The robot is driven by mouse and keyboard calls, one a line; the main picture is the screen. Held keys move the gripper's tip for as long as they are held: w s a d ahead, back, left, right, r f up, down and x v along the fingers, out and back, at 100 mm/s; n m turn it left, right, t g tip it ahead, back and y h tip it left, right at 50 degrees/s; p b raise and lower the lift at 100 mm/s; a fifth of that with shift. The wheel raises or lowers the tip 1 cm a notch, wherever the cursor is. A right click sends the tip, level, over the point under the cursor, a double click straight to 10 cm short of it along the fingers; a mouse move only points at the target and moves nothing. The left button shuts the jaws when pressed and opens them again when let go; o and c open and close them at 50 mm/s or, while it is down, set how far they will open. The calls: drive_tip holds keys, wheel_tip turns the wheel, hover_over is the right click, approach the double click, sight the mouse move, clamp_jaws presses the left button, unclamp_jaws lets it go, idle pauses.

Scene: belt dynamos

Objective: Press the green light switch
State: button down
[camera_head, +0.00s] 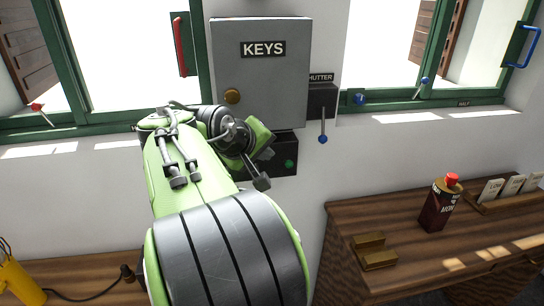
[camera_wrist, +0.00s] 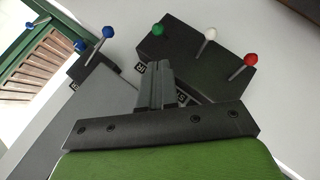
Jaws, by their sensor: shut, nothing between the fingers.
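The green switch (camera_wrist: 158,29) is a small green-tipped lever on a black wall panel (camera_wrist: 190,58), at the panel's upper left in the wrist view. A white-tipped lever (camera_wrist: 209,34) and a red-tipped lever (camera_wrist: 250,59) stand on the same panel. In the head view the green tip (camera_head: 289,164) shows below the grey box, and my arm hides the panel's left part. My gripper (camera_wrist: 160,68) is shut and empty. Its fingers overlap the panel's lower edge in the wrist view, apart from the green tip in the picture. Whether they touch the panel I cannot tell.
The grey KEYS box (camera_head: 260,75) is above the panel, and the SHUTTER switch (camera_head: 323,100) with a blue-tipped lever is to its right. A wooden desk (camera_head: 345,225) at right holds a dark bottle (camera_head: 437,205) and brass blocks (camera_head: 374,252). A yellow object (camera_head: 20,283) stands at lower left.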

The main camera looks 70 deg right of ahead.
sight(287, 163)
drive_tip(key=b+x, duration=0.2)
drive_tip(key=x, duration=0.7)
drive_tip(key=shift+d+f, duration=0.25)
drive_tip(key=shift+d, duration=0.05)
drive_tip(key=shift+a+f+b, duration=0.1)
drive_tip(key=shift+f+b, duration=0.05)
drive_tip(key=shift+b, duration=0.3)
drive_tip(key=shift+s+a+f+h+b, duration=0.15)
drive_tip(key=shift+h+b, duration=0.15)
drive_tip(key=shift+b, duration=0.3)
drive_tip(key=shift+a+f+m+h+b, duration=0.1)
drive_tip(key=shift+f+m+h+b, duration=0.25)
drive_tip(key=shift+b, duration=0.75)
drive_tip(key=shift+t+h, duration=0.4)
drive_tip(key=shift+h, duration=0.25)
drive_tip(key=f+b, duration=0.1)
drive_tip(key=b, duration=0.1)
drive_tip(key=f+b, duration=0.2)
drive_tip(key=b, duration=0.1)
drive_tip(key=a+f+b, duration=0.1)
drive_tip(key=f+b, duration=0.1)
drive_tip(key=shift+s+f, duration=0.1)
drive_tip(key=shift+s, duration=0.3)
